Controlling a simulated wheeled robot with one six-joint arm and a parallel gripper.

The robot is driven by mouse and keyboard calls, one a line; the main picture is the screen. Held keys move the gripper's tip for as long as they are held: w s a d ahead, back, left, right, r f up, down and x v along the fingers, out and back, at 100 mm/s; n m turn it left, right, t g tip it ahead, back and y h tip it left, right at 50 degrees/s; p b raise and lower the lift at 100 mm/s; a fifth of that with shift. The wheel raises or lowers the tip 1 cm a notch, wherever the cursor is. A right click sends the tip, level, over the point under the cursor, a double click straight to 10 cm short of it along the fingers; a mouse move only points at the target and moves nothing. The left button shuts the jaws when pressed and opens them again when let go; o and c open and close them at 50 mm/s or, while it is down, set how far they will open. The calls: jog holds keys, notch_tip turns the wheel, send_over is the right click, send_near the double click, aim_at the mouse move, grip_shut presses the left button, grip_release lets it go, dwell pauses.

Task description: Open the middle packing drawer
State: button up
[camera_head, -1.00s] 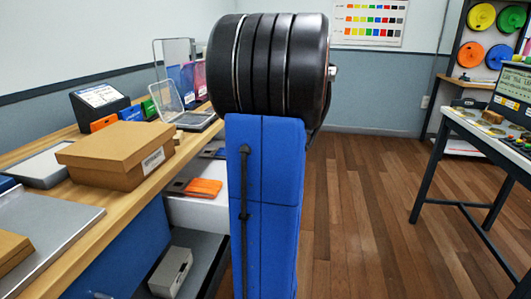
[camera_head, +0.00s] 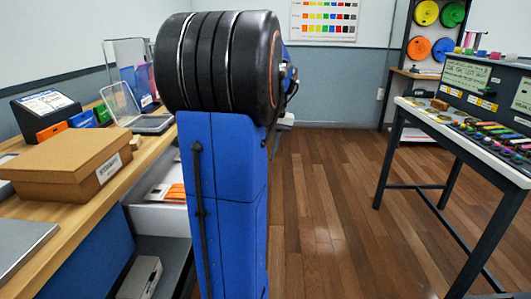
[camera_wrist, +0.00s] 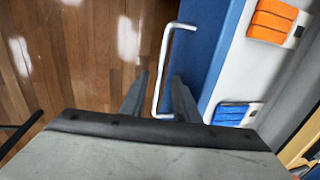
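In the wrist view, a blue drawer front (camera_wrist: 206,45) with a pale bar handle (camera_wrist: 165,65) lies below my gripper (camera_wrist: 160,95). The two dark fingers stand apart, one on each side of the handle bar; I see no clear contact. Behind the front, the drawer's white rim (camera_wrist: 232,55) and inside show, so this drawer stands open. It holds an orange item (camera_wrist: 272,20) and a blue item (camera_wrist: 237,113). In the head view, a white open drawer (camera_head: 150,217) with orange items (camera_head: 176,193) shows under the counter, partly hidden by my arm. My gripper is hidden there.
A wooden counter (camera_head: 97,207) on the left carries a cardboard box (camera_head: 70,165) and a laptop-like clear case (camera_head: 140,115). A grey box (camera_head: 140,278) lies below the open drawer. A table (camera_head: 450,130) with small items stands right. The wooden floor (camera_head: 325,200) between is clear.

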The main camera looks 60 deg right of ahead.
jog(key=s+d+r, duration=0.1)
jog(key=s+r, duration=0.2)
jog(key=r, duration=1.4)
jog(key=shift+d, duration=0.1)
dwell(0.4)
